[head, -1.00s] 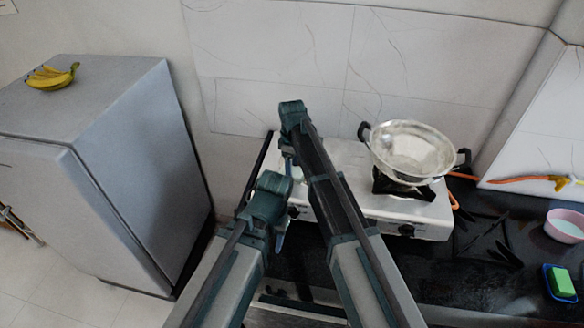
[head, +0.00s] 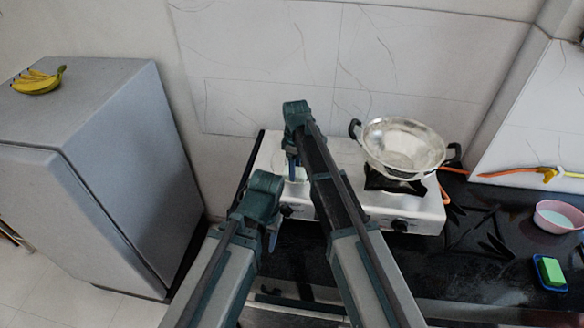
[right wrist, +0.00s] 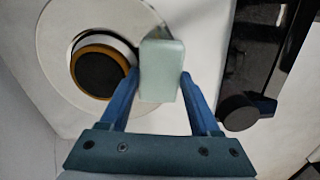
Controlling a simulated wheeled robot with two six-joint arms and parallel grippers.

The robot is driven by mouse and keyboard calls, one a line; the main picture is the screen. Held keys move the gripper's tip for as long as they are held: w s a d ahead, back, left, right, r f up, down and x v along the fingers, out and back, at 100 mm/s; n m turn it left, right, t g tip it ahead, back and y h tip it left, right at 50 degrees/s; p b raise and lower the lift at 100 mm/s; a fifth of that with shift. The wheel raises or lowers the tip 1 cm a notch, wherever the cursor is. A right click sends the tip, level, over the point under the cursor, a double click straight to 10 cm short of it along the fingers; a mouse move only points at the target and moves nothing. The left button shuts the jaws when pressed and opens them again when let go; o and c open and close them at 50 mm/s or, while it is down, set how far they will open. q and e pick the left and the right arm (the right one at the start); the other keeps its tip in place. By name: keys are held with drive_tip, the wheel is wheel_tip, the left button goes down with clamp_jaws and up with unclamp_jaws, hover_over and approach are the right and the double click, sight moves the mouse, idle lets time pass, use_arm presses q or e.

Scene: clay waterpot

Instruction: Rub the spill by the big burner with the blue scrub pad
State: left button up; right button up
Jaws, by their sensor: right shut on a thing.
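My right gripper (head: 292,168) reaches over the left part of the white stove (head: 375,212). In the right wrist view its blue fingers (right wrist: 162,98) are shut on a pale blue-green block, the scrub pad (right wrist: 161,72). A round dark burner with an orange-brown ring (right wrist: 101,72) lies just left of the pad, inside a pale disc. I cannot tell whether the pad touches the stove top. No spill can be made out. My left gripper (head: 272,240) hangs in front of the stove, mostly hidden by its arm; its jaws are unclear.
A metal pan with dark handles (head: 403,146) stands on the stove's right burner. To the right on the dark counter are a pink bowl (head: 558,217), a green sponge in a blue dish (head: 550,271) and an orange hose (head: 510,172). A grey fridge with bananas (head: 38,82) stands left.

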drive_tip(key=shift+s+d, duration=0.1)
drive_tip(key=shift+d, duration=0.9)
drive_tip(key=shift+d+f, duration=0.15)
drive_tip(key=shift+d, duration=0.7)
drive_tip(key=shift+s+d, duration=0.25)
drive_tip(key=shift+d, duration=0.15)
drive_tip(key=shift+d, duration=0.1)
